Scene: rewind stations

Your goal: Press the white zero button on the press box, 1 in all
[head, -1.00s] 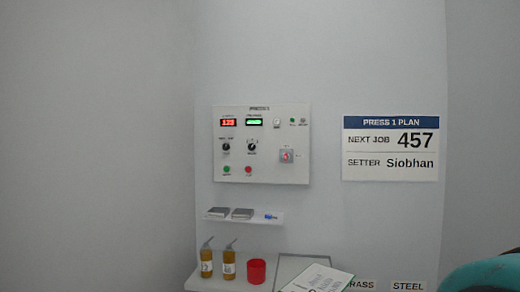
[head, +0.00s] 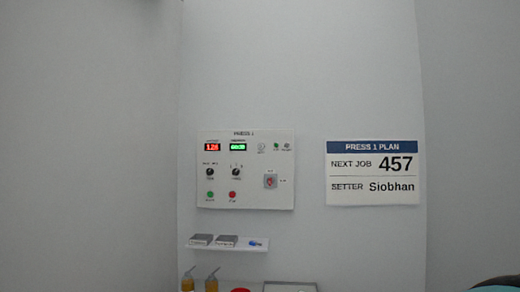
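The press box (head: 246,184) is a white panel on the back wall, labelled PRESS 1. It has a red display (head: 212,147), a green display (head: 237,146), two black knobs, a green button (head: 210,195), a red button (head: 232,195) and a red switch on a grey plate (head: 270,181). A small white round button (head: 261,148) sits right of the green display; its label is too small to read. My gripper is not in view; only a teal edge shows at the bottom right corner, and I cannot tell what part it is.
A small white shelf (head: 228,249) below the box holds two grey blocks (head: 214,240) and a small blue item (head: 258,244). Amber bottles (head: 211,284) and a red cup stand lower down. A plan sign (head: 374,173) hangs to the right. The space before the box looks clear.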

